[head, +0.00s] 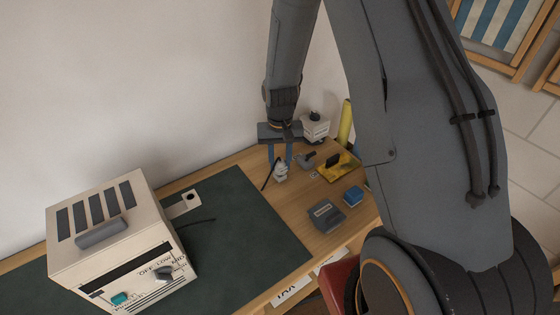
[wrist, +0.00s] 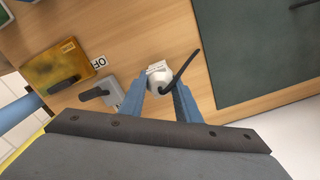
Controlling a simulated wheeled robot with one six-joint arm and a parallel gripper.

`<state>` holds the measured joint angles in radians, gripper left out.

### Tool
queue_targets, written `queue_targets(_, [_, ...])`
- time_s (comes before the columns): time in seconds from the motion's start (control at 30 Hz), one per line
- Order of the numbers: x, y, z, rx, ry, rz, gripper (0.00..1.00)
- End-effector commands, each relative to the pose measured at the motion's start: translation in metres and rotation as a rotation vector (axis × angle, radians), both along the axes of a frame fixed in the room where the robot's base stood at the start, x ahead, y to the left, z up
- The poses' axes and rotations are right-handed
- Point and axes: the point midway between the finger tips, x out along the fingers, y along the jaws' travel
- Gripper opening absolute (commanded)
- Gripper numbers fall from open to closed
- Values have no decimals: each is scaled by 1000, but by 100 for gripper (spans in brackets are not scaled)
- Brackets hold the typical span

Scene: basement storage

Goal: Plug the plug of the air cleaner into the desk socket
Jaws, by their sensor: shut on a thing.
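My gripper (head: 280,158) points down over the right part of the desk, its blue fingers shut on a white plug (head: 281,173). In the wrist view the plug (wrist: 159,78) sits between the fingertips, and a dark cord (wrist: 187,66) bends away from it. A cream box-shaped appliance (head: 110,235) with top slots and a grey handle stands at the left; it seems to be the air cleaner. Behind its right side a white plate with a dark round opening (head: 184,204) lies on the dark mat; it looks like the desk socket. The plug is well apart from it.
Right of my gripper are a grey switch-like piece (wrist: 106,93), a yellow box (wrist: 53,66), a blue block (head: 353,195) and a dark grey box (head: 326,216). The dark mat (head: 245,225) is mostly clear between plug and appliance.

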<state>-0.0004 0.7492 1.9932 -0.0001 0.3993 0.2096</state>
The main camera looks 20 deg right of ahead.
Motion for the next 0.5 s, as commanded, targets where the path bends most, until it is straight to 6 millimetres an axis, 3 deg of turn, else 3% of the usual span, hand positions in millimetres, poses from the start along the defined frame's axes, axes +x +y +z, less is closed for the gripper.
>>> queue_targets(0.5, [0, 0, -12, 0, 0, 0, 0])
